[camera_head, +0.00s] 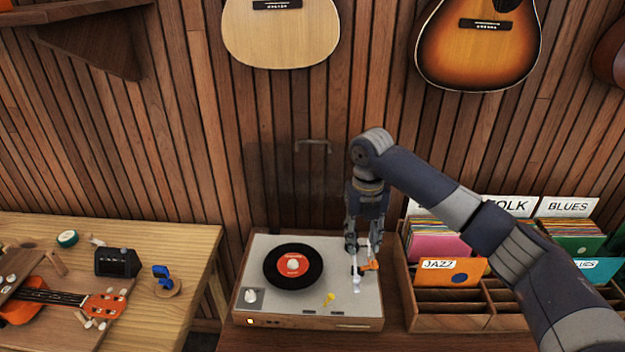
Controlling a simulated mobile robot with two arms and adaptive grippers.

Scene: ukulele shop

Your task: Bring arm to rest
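My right arm comes in from the lower right, and its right gripper (357,248) points down over the right side of the record player (345,308). The fingertips are close to the white tonearm (356,283) and a small orange part (370,265) at its base. I cannot tell whether they touch it, or whether the fingers are open or shut. A black record with a red label (293,264) lies on the platter to the left. My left gripper is not in view.
A crate of records (462,322) with genre cards stands right of the player, under my forearm. A wooden workbench (160,235) at left holds a ukulele (60,298), a black device (117,262) and small parts. Guitars (281,35) hang on the slatted wall behind.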

